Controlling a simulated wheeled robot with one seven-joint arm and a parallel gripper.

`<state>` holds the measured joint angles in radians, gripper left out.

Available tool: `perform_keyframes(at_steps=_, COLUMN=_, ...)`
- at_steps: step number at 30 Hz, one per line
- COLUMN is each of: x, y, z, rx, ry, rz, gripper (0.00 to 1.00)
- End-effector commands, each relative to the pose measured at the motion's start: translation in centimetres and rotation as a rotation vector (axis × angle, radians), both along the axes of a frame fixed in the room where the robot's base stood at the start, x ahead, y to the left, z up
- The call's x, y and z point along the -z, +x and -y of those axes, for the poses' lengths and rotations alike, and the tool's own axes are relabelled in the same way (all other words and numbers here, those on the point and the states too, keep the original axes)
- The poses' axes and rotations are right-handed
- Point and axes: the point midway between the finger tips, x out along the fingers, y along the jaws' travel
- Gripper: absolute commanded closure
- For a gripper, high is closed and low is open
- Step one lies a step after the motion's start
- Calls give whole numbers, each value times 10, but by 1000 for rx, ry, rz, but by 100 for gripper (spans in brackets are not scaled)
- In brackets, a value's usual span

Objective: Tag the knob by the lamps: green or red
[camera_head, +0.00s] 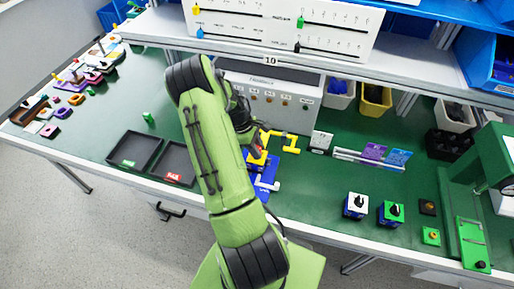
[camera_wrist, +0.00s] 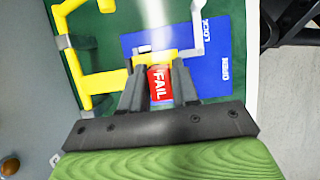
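In the wrist view my gripper (camera_wrist: 158,74) has its fingers on both sides of a red tag (camera_wrist: 159,86) marked FAIL, and looks shut on it. In the head view the tag is a small red patch (camera_head: 256,149) beside my arm, above a blue plate (camera_head: 266,184) with yellow parts. A small green tag (camera_head: 148,117) stands on the table to the left. Two knobs on small boxes, one white and blue (camera_head: 356,206) and one green and blue (camera_head: 391,213), stand at the right. I cannot make out which parts are lamps.
The blue plate (camera_wrist: 222,75) reads LOCK and OPEN, with yellow pipework (camera_wrist: 103,82) beside it. Two black trays with a green (camera_head: 128,163) and a red (camera_head: 173,177) label lie left of my arm. A grey box (camera_head: 265,98) stands behind. Green table shows around the knob boxes.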

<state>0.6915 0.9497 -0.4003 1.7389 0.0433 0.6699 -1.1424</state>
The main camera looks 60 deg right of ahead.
Motion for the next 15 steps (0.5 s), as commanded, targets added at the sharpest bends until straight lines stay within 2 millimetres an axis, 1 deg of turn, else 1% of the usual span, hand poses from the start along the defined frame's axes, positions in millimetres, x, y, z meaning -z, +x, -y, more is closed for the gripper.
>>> perform_keyframes(at_steps=1, x=0, y=0, z=0, rx=0, ry=2, rz=0, gripper=59)
perform_keyframes(at_steps=4, x=0, y=0, z=-1, rx=0, ry=2, rz=0, gripper=44)
perform_keyframes(at_steps=12, x=-1, y=0, z=-1, rx=0, ry=2, rz=0, gripper=43)
perform_keyframes(at_steps=15, x=-9, y=4, z=-1, rx=-3, ry=-1, rz=2, gripper=43)
